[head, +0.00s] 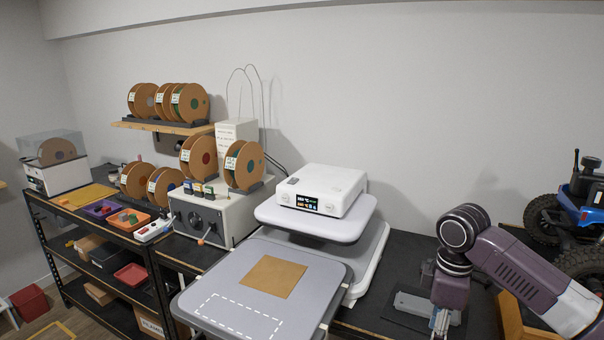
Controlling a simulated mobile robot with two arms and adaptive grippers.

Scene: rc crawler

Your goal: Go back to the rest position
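My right arm comes in from the right edge and bends down at a dark purple wrist. My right gripper (440,322) points down at the bottom edge, over the dark bench beside a grey block. Only the upper part of its fingers shows and the tips are cut off, so I cannot tell whether it is open or holds anything. My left arm and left gripper are not in view.
A heat press (322,280) with a brown sheet (272,276) on its lower plate stands left of my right gripper. A grey block (420,308) lies close by it. A blue crawler (582,205) is at the right edge. Shelving (150,300) with trays fills the left.

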